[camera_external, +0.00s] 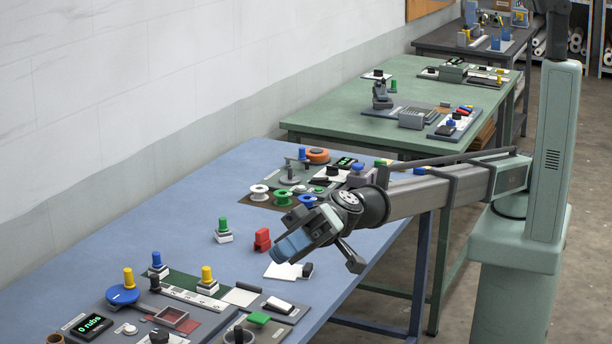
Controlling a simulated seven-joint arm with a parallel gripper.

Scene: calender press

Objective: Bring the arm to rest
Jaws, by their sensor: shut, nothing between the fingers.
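My arm reaches in from the right, over the front right part of the blue table (215,180). My gripper (286,248) hangs above the table near its right edge, tilted down to the left, and it is shut with nothing held. Its blue-grey end is just right of a red block (262,240) and hides a little of the table behind it. I cannot tell the exact height of my gripper above the table.
A board with white and green spools (259,192) lies behind my gripper. A green-topped stamp (222,230) stands to the left. The press panel with a display (92,325), blue disc (123,294) and yellow knobs fills the front. The table's middle left is clear.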

